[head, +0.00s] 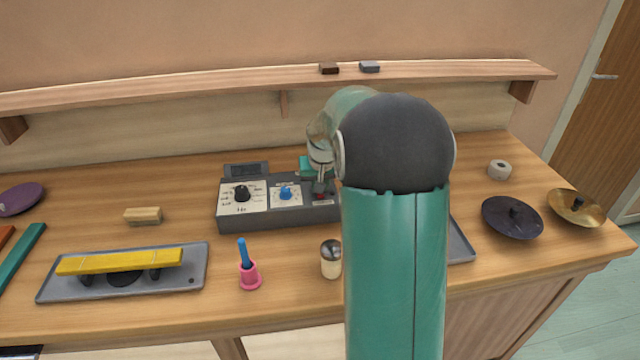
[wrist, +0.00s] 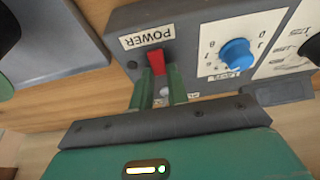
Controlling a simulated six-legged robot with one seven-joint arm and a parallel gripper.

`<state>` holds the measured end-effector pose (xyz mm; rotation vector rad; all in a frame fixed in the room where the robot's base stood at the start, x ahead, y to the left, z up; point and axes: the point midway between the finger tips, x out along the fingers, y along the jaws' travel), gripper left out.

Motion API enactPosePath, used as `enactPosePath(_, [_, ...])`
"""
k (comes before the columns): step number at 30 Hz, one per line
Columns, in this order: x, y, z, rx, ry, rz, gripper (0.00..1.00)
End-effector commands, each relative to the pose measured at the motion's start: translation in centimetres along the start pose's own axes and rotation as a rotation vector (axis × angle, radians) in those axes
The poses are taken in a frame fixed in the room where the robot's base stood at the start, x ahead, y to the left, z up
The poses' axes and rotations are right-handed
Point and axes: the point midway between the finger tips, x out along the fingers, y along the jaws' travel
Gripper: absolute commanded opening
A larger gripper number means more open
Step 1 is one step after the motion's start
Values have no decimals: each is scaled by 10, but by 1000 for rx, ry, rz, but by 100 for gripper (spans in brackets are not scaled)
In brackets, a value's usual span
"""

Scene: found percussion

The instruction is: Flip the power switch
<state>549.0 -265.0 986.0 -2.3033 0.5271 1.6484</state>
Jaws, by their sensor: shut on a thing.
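The grey control box (head: 265,215) stands at the back middle of the bench. Its red power switch (wrist: 157,62) sits beside the POWER label (wrist: 147,37) in the wrist view. In the head view a little of the red switch shows (head: 319,196) under my gripper (head: 320,187). My gripper's two green fingers (wrist: 160,85) reach the panel on either side of the red switch and are shut on it. The fingertips partly hide the switch's base. My arm covers the right end of the box in the head view.
A blue knob (head: 286,192) and a black knob (head: 242,193) are on the panel. A shaker (head: 331,259), a pink holder (head: 250,276) and a tray with a yellow bar (head: 120,262) stand in front. Cymbals (head: 512,217) lie at right. A shelf (head: 200,83) runs above.

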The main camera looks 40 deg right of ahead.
Motion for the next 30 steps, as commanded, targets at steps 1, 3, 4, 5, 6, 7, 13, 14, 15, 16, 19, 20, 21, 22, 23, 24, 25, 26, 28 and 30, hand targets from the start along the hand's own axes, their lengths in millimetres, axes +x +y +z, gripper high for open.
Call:
enactPosePath(1, [-1, 0, 0, 0, 3, 0, 0])
enactPosePath(3, [-1, 0, 0, 0, 2, 0, 0])
enactPosePath(4, [-1, 0, -1, 0, 2, 0, 0])
enactPosePath(5, [-1, 0, -1, 0, 2, 0, 0])
enactPosePath(6, [-1, 0, -1, 0, 2, 0, 0])
enactPosePath(7, [-1, 0, -1, 0, 2, 0, 0])
enactPosePath(13, [0, 0, 0, 0, 1, 0, 38])
enactPosePath(14, [0, 0, 0, 0, 1, 0, 38])
enactPosePath(15, [0, 0, 0, 0, 1, 0, 38])
enactPosePath(16, [0, 0, 0, 0, 0, 0, 38])
enactPosePath(19, [-1, 0, 0, 0, 0, 0, 38])
enactPosePath(20, [-2, 0, 0, 0, 1, 0, 38])
enactPosePath(21, [-3, 0, -1, 0, 1, 0, 38])
enactPosePath(22, [-6, 0, -1, 0, 2, 0, 38])
enactPosePath(23, [-8, 0, -1, 0, 3, 0, 38])
enactPosePath(24, [-14, 0, -1, -1, 3, 0, 38])
enactPosePath(25, [-18, 0, -1, -1, 3, 0, 38])
enactPosePath(26, [-23, 0, -1, -1, 4, 0, 38])
enactPosePath(28, [-37, 0, -1, -1, 5, 0, 38])
enactPosePath(30, [-52, 0, -1, -1, 5, 0, 38])
